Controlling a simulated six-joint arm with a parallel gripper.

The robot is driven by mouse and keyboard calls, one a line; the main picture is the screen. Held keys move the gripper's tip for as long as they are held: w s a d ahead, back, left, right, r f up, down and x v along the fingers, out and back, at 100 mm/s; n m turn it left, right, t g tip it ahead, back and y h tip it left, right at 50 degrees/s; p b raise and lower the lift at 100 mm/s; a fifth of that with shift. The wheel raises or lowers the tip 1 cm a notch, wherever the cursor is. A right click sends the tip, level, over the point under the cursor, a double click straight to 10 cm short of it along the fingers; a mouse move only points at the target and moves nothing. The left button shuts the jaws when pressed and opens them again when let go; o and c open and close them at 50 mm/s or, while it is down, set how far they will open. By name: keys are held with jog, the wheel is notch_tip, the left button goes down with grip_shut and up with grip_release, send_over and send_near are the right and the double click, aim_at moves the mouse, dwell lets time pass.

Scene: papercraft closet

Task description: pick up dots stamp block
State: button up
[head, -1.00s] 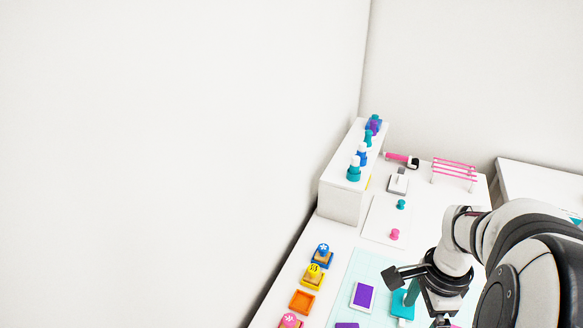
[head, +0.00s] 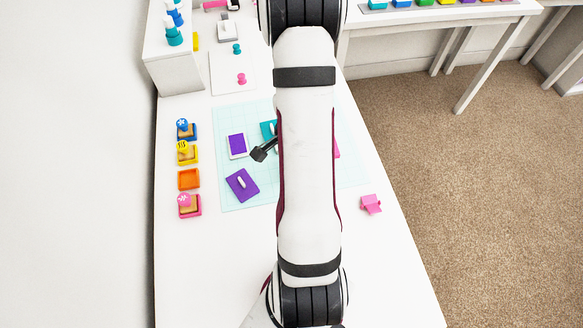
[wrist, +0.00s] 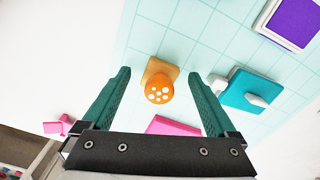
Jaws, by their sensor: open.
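The dots stamp block (wrist: 159,90) shows in the wrist view as an orange knob with white dots on a tan wooden base. It sits on the pale teal gridded mat (wrist: 165,42). My gripper (wrist: 158,75) is open, with one teal finger on each side of the block and visible gaps on both sides. Nothing is held. In the head view my arm hides the block and the fingers. An empty orange tray (head: 189,179) stands in the row at the table's left.
A teal pad (wrist: 252,92) lies close to the right finger, and a pink flat piece (wrist: 172,126) lies close to the block. A purple pad (head: 237,145) and purple lid (head: 242,184) lie on the mat. A pink object (head: 370,203) stands near the right edge. The front tabletop is clear.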

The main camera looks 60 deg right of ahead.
grip_shut()
dwell(0.3)
jog(key=shift+r, duration=0.1)
